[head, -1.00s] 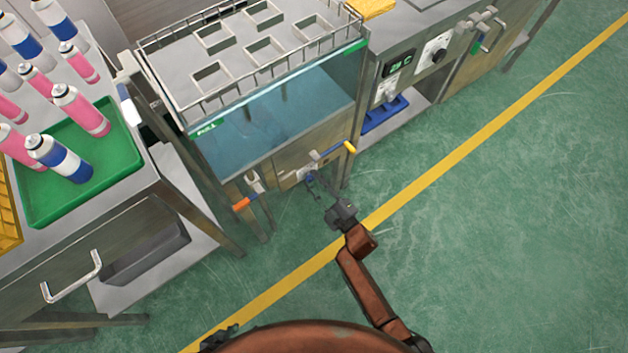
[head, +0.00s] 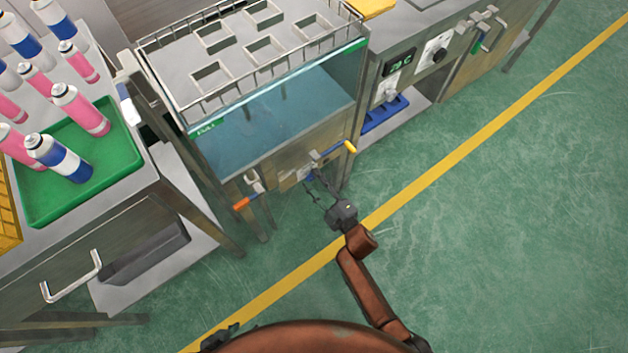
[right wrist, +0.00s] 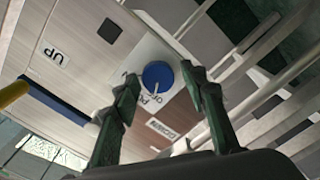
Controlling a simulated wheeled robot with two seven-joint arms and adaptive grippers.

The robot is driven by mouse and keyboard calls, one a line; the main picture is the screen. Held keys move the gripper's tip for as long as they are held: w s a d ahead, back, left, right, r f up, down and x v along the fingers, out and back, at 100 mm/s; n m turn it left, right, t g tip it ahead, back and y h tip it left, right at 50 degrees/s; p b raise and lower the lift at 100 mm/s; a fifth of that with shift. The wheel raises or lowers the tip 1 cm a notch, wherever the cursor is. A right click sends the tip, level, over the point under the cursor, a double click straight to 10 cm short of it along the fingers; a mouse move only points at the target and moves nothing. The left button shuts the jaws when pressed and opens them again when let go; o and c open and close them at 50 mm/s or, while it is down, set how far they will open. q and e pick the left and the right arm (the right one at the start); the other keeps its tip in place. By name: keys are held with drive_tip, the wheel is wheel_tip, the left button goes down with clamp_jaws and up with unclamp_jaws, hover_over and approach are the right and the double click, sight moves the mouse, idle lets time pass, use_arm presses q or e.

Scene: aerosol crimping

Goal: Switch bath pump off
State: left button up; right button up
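The pump switch is a round blue knob (right wrist: 158,76) with a white pointer line, on a white plate lettered "PUMP" and "OFF". The pointer's exact setting is hard to read. My right gripper (right wrist: 160,80) is open, with one finger on each side of the knob in the right wrist view. I cannot tell whether they touch it. In the head view the right gripper (head: 316,189) is low at the front of the glass-fronted bath (head: 275,122), and the knob is small there. My left gripper (head: 218,338) shows only as a dark piece at the bottom edge.
A yellow-tipped lever (head: 348,147) and an orange-tipped lever (head: 242,203) stick out of the bath front near the right gripper. A green tray (head: 110,180) with cans stands on the left table. A control panel (head: 400,62) is at the right. The green floor in front is clear.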

drive_tip(key=shift+o, duration=0.2)
drive_tip(key=v, duration=1.2)
idle(0.4)
